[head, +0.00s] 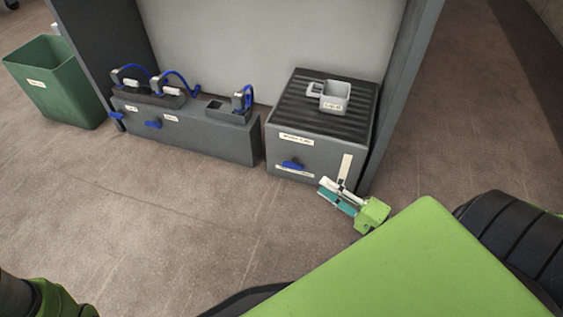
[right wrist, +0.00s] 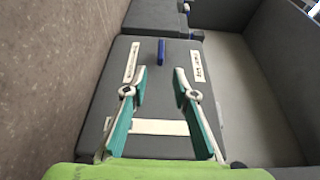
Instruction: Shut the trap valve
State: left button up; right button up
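A blue valve handle (head: 293,163) sits on the front of the dark grey box on the right (head: 278,150). It lies roughly level, between two white labels whose words I cannot read surely. In the right wrist view the blue handle (right wrist: 161,52) stands out from the box face, beyond my fingertips and roughly between their lines. My right gripper (head: 338,192) is open and empty, in front of the box's lower right part, right of the handle. Its two teal and white fingers spread wide in the wrist view (right wrist: 160,80).
A grey cup-like holder (head: 334,97) sits on the box's ribbed top. A long grey unit (head: 210,142) with blue hoses and blue handles (head: 153,124) stands left of it. A green bin (head: 60,90) is at far left. Floor in front is clear.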

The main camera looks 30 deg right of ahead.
aim_at(293, 164)
jog(key=b+x, duration=0.6)
jog(key=x, duration=0.6)
jog(key=shift+w+f, duration=0.1)
jog(key=shift+f, duration=0.05)
jog(key=shift+w+a+b, duration=0.2)
jog(key=shift+w+b, duration=0.2)
jog(key=shift+w, duration=0.05)
grip_shut()
